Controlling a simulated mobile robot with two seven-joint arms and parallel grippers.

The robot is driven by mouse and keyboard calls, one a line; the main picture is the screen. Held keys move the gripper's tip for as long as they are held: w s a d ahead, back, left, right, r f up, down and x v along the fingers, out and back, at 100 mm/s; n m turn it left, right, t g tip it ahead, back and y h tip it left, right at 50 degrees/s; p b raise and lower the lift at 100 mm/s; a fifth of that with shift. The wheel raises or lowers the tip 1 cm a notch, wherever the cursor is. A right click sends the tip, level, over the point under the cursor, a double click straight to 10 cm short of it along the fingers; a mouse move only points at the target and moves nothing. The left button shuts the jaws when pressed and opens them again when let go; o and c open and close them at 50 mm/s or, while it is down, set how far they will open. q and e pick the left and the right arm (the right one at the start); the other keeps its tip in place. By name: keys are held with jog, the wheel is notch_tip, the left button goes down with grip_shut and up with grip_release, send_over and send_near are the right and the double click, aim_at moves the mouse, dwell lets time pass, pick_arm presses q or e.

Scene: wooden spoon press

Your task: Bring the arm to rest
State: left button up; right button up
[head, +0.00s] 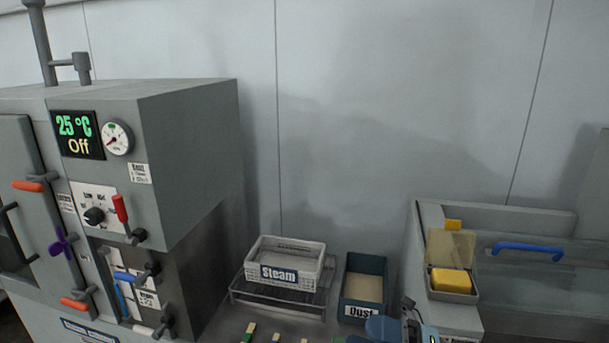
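Neither of my grippers shows clearly in the head view. The grey press cabinet (190,125) stands at the left, and its display (78,135) reads 25 °C and Off. A round gauge (117,138) sits beside the display. Below are a red-handled lever (120,208), a dark knob (94,215) and a blue-handled valve (125,277). The door at the far left has orange-red handles (28,186) and a purple knob (62,244). It looks closed.
A white Steam basket (285,275) sits on a wire rack. A Dust bin (364,288) stands beside it. At right are an open box with a yellow block (452,281) and a blue handle (527,249). Cut-off wooden strips and a blue-grey object (384,328) lie at the bottom edge.

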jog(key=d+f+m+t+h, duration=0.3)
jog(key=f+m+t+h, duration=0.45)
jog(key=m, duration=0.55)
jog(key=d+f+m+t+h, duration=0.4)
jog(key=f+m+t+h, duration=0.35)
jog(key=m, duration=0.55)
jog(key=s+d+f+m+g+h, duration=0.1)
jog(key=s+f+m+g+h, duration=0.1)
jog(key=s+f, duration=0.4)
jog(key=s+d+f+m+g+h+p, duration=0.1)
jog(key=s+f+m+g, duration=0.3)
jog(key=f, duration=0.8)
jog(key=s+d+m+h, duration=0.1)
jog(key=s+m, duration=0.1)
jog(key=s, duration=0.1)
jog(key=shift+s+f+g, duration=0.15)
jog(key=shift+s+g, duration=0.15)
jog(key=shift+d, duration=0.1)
